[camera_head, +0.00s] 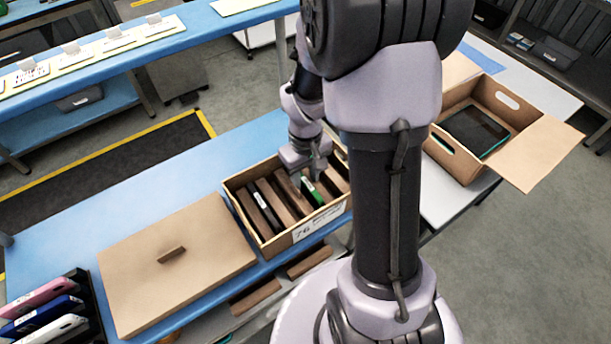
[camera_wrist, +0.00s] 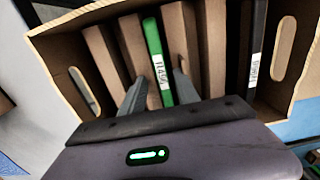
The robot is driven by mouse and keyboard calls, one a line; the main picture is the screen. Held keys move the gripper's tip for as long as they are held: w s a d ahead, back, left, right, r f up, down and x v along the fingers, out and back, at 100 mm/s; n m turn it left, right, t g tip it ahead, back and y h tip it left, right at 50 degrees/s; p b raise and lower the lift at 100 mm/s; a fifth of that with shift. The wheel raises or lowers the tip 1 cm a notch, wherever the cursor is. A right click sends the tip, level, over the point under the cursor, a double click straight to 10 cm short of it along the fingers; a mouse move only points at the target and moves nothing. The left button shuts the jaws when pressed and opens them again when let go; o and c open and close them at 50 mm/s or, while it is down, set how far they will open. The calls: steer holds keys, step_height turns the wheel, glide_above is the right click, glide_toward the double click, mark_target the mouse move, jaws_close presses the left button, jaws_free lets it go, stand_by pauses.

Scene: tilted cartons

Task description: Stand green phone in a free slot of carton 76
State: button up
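Carton 76 (camera_head: 308,232) is an open brown box on the blue table, with brown dividers making slots; its rim also shows in the wrist view (camera_wrist: 80,15). The green phone (camera_head: 314,194) stands on edge between two dividers in the carton, with its white label up in the wrist view (camera_wrist: 153,45). My gripper (camera_wrist: 158,80) is over the carton, its two fingers on either side of the phone with gaps visible, so it is open. In the head view my gripper (camera_head: 305,178) partly hides the slots. A black phone (camera_head: 263,206) stands in another slot, also in the wrist view (camera_wrist: 258,50).
A brown lid (camera_head: 175,265) with a handle lies left of the carton. Pink, blue and white phones stand in a black rack (camera_head: 85,290) at the lower left. Another open carton (camera_head: 455,160) with a dark tablet-like item stands on the white table at right.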

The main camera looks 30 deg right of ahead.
steer(key=shift+r, duration=0.1)
step_height(320, 180, up, 17)
steer(key=p, duration=0.7)
steer(key=shift+p, duration=0.3)
steer(key=shift+r, duration=0.1)
step_height(320, 180, up, 7)
steer(key=p, duration=0.6)
steer(key=s+a+r+m+t+y+b, duration=0.2)
steer(key=s+a+m+t+b, duration=0.2)
steer(key=s+a+b, duration=0.5)
steer(key=s+a+t, duration=0.1)
steer(key=s+a, duration=0.2)
steer(key=a, duration=0.2)
steer(key=shift+a+r+m+t, duration=0.25)
steer(key=shift+r+m+t, duration=0.15)
